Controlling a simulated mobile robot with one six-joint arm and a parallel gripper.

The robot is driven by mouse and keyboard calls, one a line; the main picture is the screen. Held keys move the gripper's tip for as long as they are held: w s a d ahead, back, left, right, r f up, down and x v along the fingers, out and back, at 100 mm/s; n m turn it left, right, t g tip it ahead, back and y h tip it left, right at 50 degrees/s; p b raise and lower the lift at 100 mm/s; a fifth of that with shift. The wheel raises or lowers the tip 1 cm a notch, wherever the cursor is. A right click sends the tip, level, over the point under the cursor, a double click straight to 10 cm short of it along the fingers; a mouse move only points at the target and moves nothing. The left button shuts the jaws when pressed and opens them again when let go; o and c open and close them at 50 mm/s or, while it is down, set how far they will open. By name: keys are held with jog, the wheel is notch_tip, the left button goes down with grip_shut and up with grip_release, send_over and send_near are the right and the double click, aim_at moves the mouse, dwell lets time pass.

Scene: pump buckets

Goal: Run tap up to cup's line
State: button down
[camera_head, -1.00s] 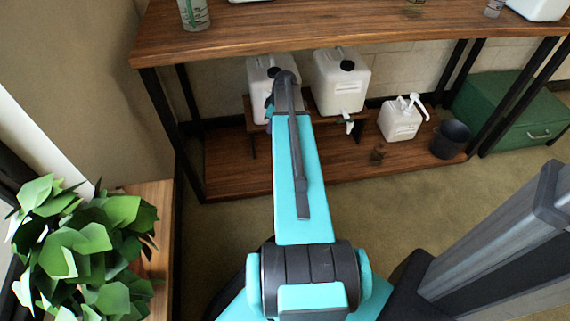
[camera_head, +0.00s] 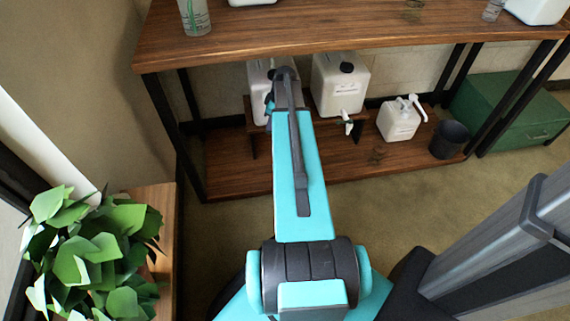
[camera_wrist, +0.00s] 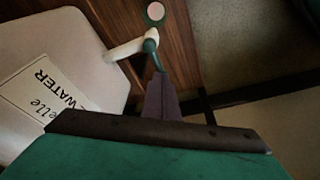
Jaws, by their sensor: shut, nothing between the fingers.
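A white water container (camera_wrist: 60,60) with a "WATER" label fills the left of the wrist view. Its white tap (camera_wrist: 132,48) has a green lever (camera_wrist: 153,55). My gripper (camera_wrist: 160,80) is shut and empty, its fingertips at the lever's end; whether they touch is unclear. A small round pale thing (camera_wrist: 155,11) with a dark greenish rim is beyond the tap, perhaps the cup from above; no line or water level can be made out. In the head view this container (camera_head: 257,85) is the left of two on a low stand, partly behind my arm.
A second white container (camera_head: 340,85) with a tap stands to the right. Further right are a pump jug (camera_head: 399,120), a dark bucket (camera_head: 450,139) and a green cabinet (camera_head: 512,108). The wooden tabletop (camera_head: 330,28) overhangs the shelf. A plant (camera_head: 90,250) stands at left.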

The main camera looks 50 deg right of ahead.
jog(key=shift+w+p+v, duration=0.15)
jog(key=shift+p+v, duration=0.3)
jog(key=shift+v, duration=0.3)
jog(key=shift+w+p+v, duration=0.2)
jog(key=shift+p+v, duration=0.25)
jog(key=shift+v, duration=0.3)
jog(key=shift+a+r, duration=0.1)
jog(key=shift+a, duration=0.1)
